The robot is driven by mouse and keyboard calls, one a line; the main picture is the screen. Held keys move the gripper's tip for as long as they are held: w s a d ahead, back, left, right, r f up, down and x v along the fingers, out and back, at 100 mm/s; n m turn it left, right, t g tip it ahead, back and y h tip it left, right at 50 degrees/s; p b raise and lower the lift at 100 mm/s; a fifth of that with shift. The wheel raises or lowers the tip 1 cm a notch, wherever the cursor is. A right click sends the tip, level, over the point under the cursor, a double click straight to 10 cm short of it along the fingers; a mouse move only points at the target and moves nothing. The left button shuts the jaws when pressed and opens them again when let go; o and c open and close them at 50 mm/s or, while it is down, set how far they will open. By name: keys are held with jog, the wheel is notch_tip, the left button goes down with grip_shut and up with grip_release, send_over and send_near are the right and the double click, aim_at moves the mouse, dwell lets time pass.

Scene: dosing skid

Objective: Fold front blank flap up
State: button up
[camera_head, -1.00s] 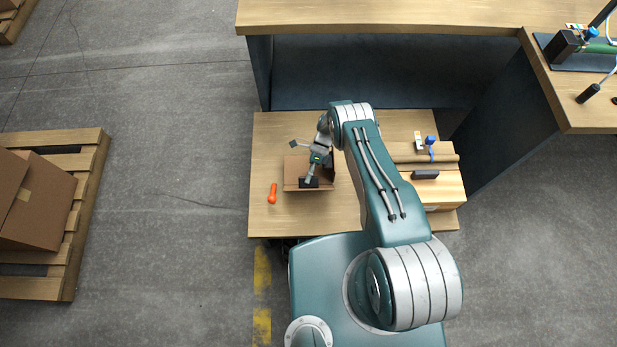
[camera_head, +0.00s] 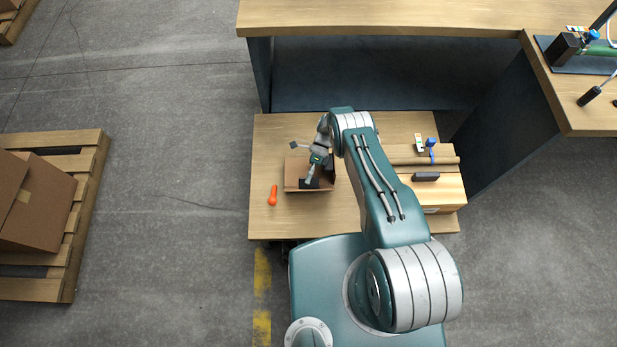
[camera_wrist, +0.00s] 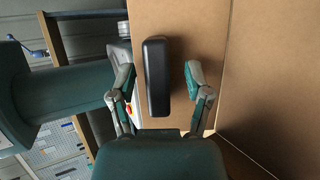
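The brown cardboard blank (camera_head: 295,168) sits on the wooden table left of my arm, with a raised side at its right. Its front flap (camera_head: 291,187) lies along the near edge and carries a black bar, partly hidden by my gripper. In the wrist view the black bar (camera_wrist: 157,75) stands out against the brown flap (camera_wrist: 207,30). My gripper (camera_wrist: 160,82) is open, with one finger on each side of the bar and a visible gap on both sides. In the head view my gripper (camera_head: 313,175) is over the front edge of the blank.
An orange tool (camera_head: 272,195) lies left of the blank. A carton (camera_head: 440,189) with a dark block (camera_head: 425,176) on it stands at the right, near a blue-topped item (camera_head: 431,143). A larger bench (camera_head: 380,16) stands behind. The table's left strip is clear.

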jog(key=shift+r, duration=0.15)
notch_tip(320, 180, up, 10)
jog(key=shift+d+f, duration=0.1)
jog(key=shift+f, duration=0.05)
dwell(0.5)
jog(key=shift+a, duration=0.25)
jog(key=shift+d, duration=0.1)
jog(key=shift+s, duration=0.1)
